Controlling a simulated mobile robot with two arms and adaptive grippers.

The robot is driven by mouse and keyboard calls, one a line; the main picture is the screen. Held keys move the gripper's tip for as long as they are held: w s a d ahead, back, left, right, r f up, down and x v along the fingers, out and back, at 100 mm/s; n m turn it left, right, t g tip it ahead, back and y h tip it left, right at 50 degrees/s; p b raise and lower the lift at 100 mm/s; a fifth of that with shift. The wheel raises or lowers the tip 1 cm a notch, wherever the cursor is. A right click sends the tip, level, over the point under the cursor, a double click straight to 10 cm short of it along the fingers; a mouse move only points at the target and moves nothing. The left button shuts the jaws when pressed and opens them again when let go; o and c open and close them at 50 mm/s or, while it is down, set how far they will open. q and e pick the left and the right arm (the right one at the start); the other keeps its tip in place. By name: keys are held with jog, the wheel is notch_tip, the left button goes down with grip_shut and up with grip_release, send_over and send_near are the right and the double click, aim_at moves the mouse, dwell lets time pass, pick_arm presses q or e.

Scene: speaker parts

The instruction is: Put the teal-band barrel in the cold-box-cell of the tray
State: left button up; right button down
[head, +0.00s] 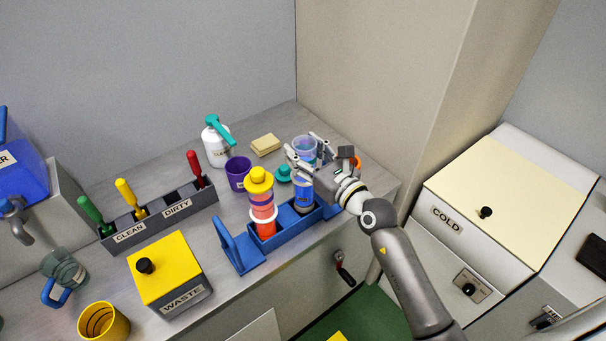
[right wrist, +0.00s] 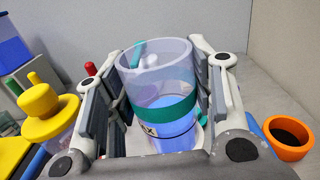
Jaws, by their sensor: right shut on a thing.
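The teal-band barrel (right wrist: 160,105) is a clear cylinder with blue contents and a teal band. It stands between the fingers of my right gripper (right wrist: 158,112), which is shut on it. In the head view the barrel (head: 305,148) shows beyond the blue tray, partly hidden by my right gripper (head: 312,160). The blue tray (head: 262,247) lies near the counter's front edge. It holds a yellow-topped barrel with red contents (head: 262,205) and, to its right, a blue barrel (head: 303,194). I cannot read any cell label on the tray. My left gripper is not in view.
A purple cup (head: 237,172), a teal lid (head: 283,173), a yellow sponge (head: 265,145) and a white bottle (head: 217,148) stand nearby. A closed box marked COLD (head: 480,190) stands right; a WASTE box (head: 170,272) stands left.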

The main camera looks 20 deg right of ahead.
jog(key=shift+f, duration=0.35)
notch_tip(320, 180, down, 3)
jog(key=shift+w+a+f+b, duration=0.1)
jog(key=shift+f+b, duration=0.1)
jog(key=shift+b, duration=0.2)
jog(key=shift+f, duration=0.35)
jog(key=c, duration=0.6)
grip_release()
jog(key=shift+c, duration=0.2)
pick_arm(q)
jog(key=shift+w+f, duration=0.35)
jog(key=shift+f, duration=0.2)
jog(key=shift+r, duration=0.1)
